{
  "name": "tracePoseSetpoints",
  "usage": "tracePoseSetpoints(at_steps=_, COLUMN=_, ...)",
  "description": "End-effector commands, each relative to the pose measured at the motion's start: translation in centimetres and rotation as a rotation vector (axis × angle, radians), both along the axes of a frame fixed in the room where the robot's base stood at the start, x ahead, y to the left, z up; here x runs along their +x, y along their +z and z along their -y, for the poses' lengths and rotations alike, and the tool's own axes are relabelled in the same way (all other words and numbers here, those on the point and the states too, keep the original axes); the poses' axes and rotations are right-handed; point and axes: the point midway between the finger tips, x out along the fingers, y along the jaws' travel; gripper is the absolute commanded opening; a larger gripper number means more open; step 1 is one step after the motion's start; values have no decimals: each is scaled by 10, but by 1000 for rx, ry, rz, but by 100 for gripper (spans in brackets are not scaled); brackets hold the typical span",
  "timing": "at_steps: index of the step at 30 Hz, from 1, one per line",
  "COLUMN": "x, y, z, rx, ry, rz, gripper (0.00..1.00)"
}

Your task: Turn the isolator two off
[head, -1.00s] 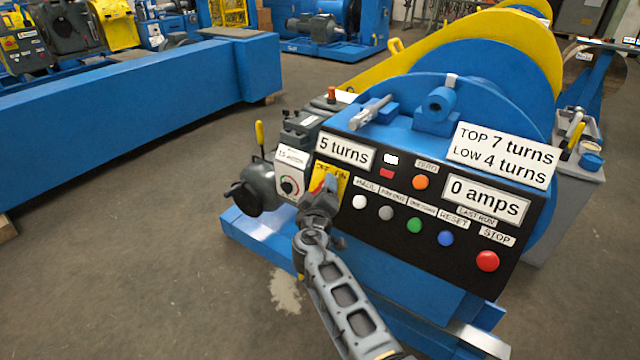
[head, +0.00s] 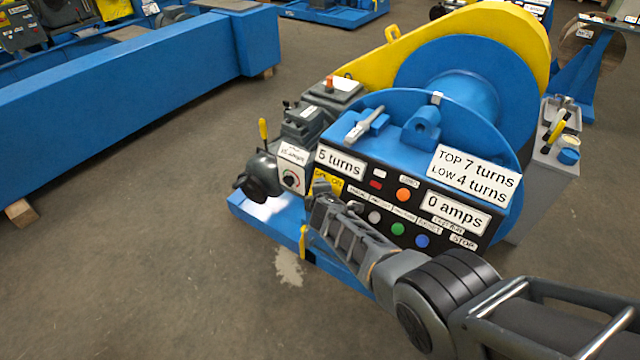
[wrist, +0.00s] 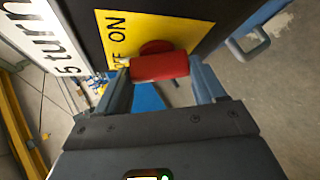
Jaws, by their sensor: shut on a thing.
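The isolator is a red handle (wrist: 160,67) on a yellow plate (wrist: 165,35) at the left end of the black panel. The plate reads ON, with another word beside it partly hidden, seemingly OFF. In the wrist view, my gripper (wrist: 158,70) has one finger at each end of the red handle and is shut on it. In the head view, my gripper (head: 318,190) covers the handle and only part of the yellow plate (head: 329,182) shows. No isolator number is readable.
The black panel (head: 440,240) carries coloured buttons and displays reading 5 turns and 0 amps. A grey gearbox with a dial box (head: 292,168) stands just left of the plate. A blue drum (head: 490,130) rises behind. Floor is clear at lower left.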

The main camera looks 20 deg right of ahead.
Motion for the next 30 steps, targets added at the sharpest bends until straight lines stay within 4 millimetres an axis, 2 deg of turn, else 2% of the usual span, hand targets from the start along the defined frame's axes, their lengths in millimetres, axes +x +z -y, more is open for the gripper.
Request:
tracePoseSetpoints(at_steps=1, x=1, y=6, z=-2, rx=-20, ry=23, rz=-31, gripper=39)
tracePoseSetpoints(at_steps=15, x=3, y=1, z=-2, rx=-180, ry=157, rz=-244, gripper=39)
tracePoseSetpoints(at_steps=30, x=2, y=2, z=-2, rx=-213, ry=185, rz=-292, gripper=39)
